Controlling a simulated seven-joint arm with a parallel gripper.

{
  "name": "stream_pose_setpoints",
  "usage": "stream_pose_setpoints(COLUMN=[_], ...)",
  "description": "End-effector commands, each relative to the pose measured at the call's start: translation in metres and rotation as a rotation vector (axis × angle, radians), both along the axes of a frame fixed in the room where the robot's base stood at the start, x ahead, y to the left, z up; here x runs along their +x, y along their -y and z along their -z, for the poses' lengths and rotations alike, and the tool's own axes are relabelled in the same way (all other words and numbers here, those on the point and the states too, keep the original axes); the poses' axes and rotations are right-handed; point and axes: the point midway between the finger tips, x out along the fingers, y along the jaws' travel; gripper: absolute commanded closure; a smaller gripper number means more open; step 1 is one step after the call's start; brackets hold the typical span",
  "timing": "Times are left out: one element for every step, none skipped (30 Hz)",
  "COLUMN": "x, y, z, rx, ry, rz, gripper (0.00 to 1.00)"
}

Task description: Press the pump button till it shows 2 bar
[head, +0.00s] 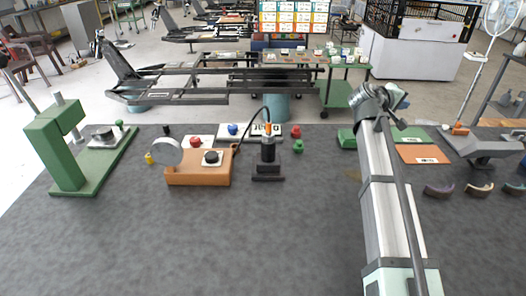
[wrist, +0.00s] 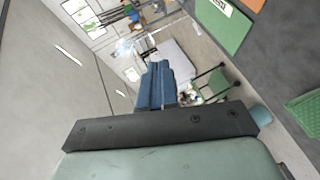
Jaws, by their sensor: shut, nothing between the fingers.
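An orange pump box (head: 198,180) stands on the dark table left of centre. Its black button (head: 211,157) sits on a white plate on top. A round pale gauge (head: 167,151) stands at the box's left end; its reading is too small to make out. A thin dark hose (head: 248,123) arches to a black cylinder (head: 268,152) with an orange top, upright on a dark base right of the box. My gripper (wrist: 158,68) is shut and empty, its blue fingers together. In the head view it is at the upper right, well away from the button.
A green press (head: 55,150) stands at the left. Several coloured knobs, such as a blue one (head: 233,129) and a red one (head: 296,131), stand behind the pump. Green and orange plates (head: 420,154) lie at the right. The table front is clear.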

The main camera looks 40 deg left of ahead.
Motion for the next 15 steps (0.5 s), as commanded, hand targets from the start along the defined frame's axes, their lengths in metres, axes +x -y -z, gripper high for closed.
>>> stream_pose_setpoints(x=[-0.014, -0.021, -0.031, -0.038, -0.046, -0.057, -0.065, -0.073, -0.084, -0.092, -0.101, -0.112, -0.121, -0.130, -0.142], y=[-0.019, -0.028, -0.041, -0.050, -0.060, -0.072, -0.081, -0.089, -0.101, -0.109, -0.118, -0.129, -0.137, -0.145, -0.156], z=[-0.002, -0.002, -0.002, -0.003, -0.003, -0.003, -0.003, -0.003, -0.004, -0.004, -0.004, -0.005, -0.005, -0.006, -0.006], rx=[0.022, 0.035, 0.054, 0.068, 0.080, 0.096, 0.109, 0.122, 0.138, 0.150, 0.161, 0.178, 0.189, 0.200, 0.215], ry=[-0.009, -0.015, -0.023, -0.029, -0.036, -0.046, -0.053, -0.060, -0.071, -0.078, -0.086, -0.097, -0.105, -0.113, -0.126], rz=[-0.017, -0.026, -0.037, -0.045, -0.053, -0.064, -0.073, -0.080, -0.091, -0.098, -0.108, -0.117, -0.125, -0.134, -0.145], gripper=[1.00, 1.00, 1.00, 1.00, 1.00, 1.00, 1.00, 1.00, 1.00, 1.00, 1.00, 1.00, 1.00, 1.00, 1.00])
